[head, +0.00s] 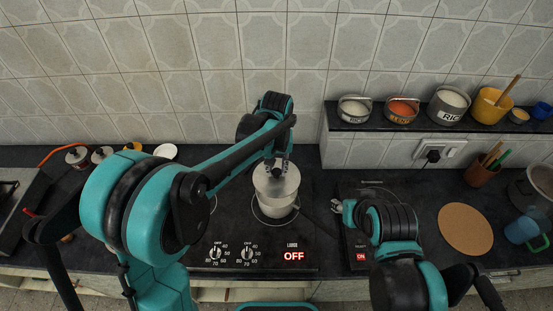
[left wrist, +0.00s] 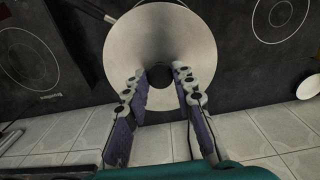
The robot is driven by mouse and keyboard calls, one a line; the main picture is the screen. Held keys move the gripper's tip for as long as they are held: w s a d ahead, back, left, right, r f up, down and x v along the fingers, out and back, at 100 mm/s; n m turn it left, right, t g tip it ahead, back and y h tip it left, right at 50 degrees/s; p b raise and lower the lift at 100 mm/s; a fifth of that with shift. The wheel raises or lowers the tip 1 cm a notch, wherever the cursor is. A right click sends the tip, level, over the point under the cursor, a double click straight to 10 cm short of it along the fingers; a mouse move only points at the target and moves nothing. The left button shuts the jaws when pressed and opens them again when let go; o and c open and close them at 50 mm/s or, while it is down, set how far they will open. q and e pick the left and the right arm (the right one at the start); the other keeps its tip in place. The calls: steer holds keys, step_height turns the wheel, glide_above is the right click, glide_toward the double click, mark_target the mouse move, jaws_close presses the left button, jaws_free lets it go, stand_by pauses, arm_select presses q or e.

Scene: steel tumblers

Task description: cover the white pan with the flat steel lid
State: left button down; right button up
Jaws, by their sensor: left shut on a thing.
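The flat steel lid (head: 284,184) is a round, shiny disc with a dark knob (left wrist: 160,75) in its middle. My left gripper (head: 276,166) is shut on the lid's knob, with one finger on either side of it in the left wrist view (left wrist: 162,84). The white pan (head: 275,210) stands upright on the hob below the lid. The lid hides the pan's opening, and I cannot tell whether it touches the rim. In the left wrist view the lid hides most or all of the pan. My right gripper (head: 340,207) is partly hidden by its arm, right of the pan.
The black hob (head: 225,228) has dials and a red OFF display at its front. Labelled steel containers (head: 400,110) and a yellow pot (head: 491,106) stand on a raised shelf at the back right. A round cork mat (head: 465,229) lies on the right counter.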

mark_target(277, 174)
arm_select(q)
steer(key=shift+s, duration=0.1)
steer(key=shift+f+b, duration=2.1)
steer(key=shift+f, duration=0.6)
steer(key=shift+f+b, duration=0.7)
steer(key=shift+f, duration=0.1)
steer(key=c, duration=1.2)
jaws_free()
steer(key=shift+r, duration=0.2)
step_height(277, 174, up, 12)
steer(key=shift+f, duration=0.1)
